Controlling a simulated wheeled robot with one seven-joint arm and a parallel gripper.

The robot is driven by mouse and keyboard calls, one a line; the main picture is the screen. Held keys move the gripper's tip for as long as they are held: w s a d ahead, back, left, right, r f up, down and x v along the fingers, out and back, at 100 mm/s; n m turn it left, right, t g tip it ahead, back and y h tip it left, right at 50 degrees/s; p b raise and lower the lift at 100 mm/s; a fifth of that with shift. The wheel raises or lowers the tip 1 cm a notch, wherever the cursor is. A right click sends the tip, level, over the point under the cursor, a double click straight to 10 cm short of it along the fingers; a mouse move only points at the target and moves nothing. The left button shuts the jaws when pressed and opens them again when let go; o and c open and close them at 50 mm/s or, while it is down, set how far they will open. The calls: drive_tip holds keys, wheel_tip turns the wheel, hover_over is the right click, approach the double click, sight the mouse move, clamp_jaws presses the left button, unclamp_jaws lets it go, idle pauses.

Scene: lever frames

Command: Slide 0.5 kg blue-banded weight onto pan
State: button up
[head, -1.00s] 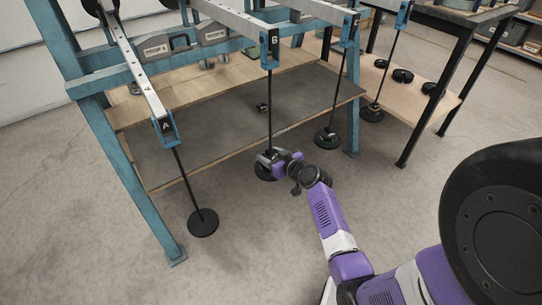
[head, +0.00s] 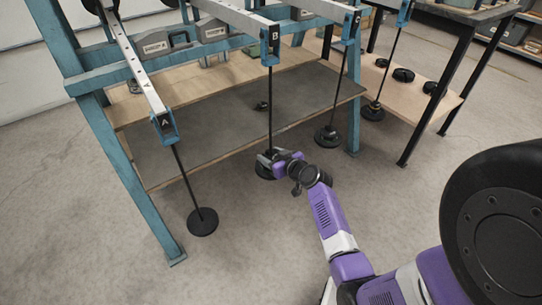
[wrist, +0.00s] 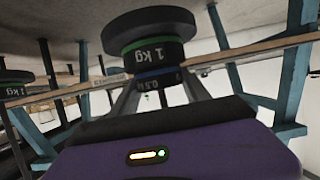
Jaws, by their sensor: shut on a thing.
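The dark pan (head: 263,172) hangs on a thin black rod under lever B (head: 275,36). In the upside-down wrist view, a green-banded 1 kg weight (wrist: 152,52) sits against the wide dark pan (wrist: 135,22). The blue-banded 0.5 kg weight (wrist: 150,83) is on the other side of the 1 kg weight, close against it; I cannot tell whether they touch. My gripper (head: 268,160) is at the rod just above the pan. In the wrist view, its fingers (wrist: 158,92) are shut on the 0.5 kg weight, whose lower part is hidden by my gripper body.
Lever A's empty-looking pan (head: 202,221) hangs at the left, near the teal frame leg (head: 150,205). Another hanging pan (head: 327,136) is to the right. A wooden shelf with a dark mat (head: 210,125) lies behind the rods. A side table (head: 445,105) stands at the right.

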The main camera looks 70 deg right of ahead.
drive_tip(key=shift+r, duration=0.1)
drive_tip(key=o, duration=1.7)
drive_tip(key=shift+o, duration=0.2)
drive_tip(key=p+v, duration=0.1)
drive_tip(key=v, duration=0.6)
drive_tip(key=shift+p, duration=0.4)
